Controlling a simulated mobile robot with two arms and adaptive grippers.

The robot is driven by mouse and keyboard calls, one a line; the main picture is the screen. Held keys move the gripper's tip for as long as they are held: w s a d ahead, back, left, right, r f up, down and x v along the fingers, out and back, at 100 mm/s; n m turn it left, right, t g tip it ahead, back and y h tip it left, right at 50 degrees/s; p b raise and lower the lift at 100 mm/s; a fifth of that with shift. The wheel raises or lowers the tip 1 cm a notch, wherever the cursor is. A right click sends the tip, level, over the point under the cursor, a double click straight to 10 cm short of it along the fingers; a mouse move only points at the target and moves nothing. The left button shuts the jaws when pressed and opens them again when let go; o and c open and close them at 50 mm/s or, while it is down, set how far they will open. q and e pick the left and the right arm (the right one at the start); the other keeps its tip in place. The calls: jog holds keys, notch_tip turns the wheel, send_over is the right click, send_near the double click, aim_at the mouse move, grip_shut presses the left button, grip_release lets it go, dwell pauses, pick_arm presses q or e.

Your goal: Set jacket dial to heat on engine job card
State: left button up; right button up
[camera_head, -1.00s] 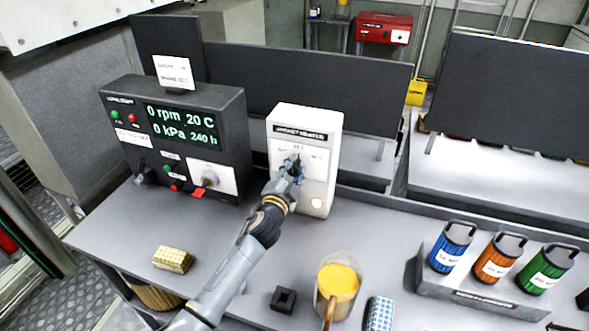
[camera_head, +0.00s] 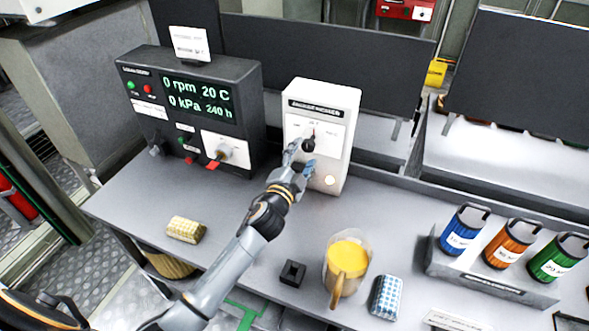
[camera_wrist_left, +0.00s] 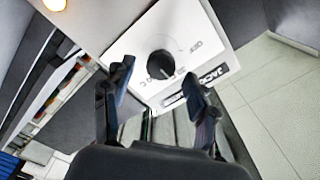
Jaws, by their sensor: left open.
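The white jacket heater box (camera_head: 342,120) stands at the back of the bench. Its black dial (camera_head: 308,141) sits on a white label plate, and also shows in the left wrist view (camera_wrist_left: 160,64). The dial's setting is too small to tell. My left gripper (camera_head: 299,159) is open and empty just in front of and below the dial, apart from it. In the left wrist view its two fingers (camera_wrist_left: 158,78) are spread, with the dial beyond and between them. A white card (camera_head: 190,43) with unreadable print stands on the black engine panel. My right gripper is not in view.
The black panel (camera_head: 245,85) reads 0 rpm, 20 C, 0 kPa, 240 h. Blue, orange and green canisters stand in a rack (camera_head: 480,278) at right.

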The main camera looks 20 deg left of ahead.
pick_arm(q)
jog(key=s, duration=0.7)
jog(key=shift+a, duration=0.15)
jog(key=shift+s, duration=0.1)
